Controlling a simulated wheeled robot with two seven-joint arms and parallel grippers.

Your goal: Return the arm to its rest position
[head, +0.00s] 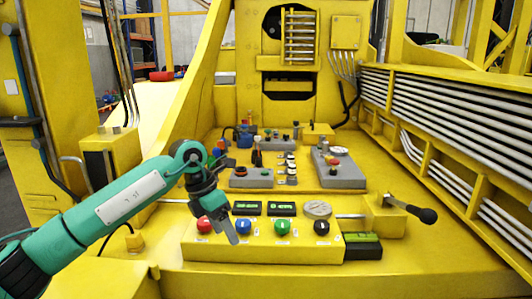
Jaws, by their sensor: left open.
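My left arm is teal with dark joints and comes in from the lower left. My left gripper (231,236) points down in front of the yellow control box (265,251), close to the blue knob (244,226) and the red knob (204,225). It looks empty, and I cannot tell from this angle whether its tip touches the box. A green knob (282,227) and a black knob (321,227) sit further right on the same box. My right gripper is not in view.
Behind the box, grey panels (338,170) carry several small buttons and levers. A black-handled lever (421,213) sticks out at the right. A yellow beam stands at the left and a ribbed yellow wall with grey pipes (455,120) runs along the right.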

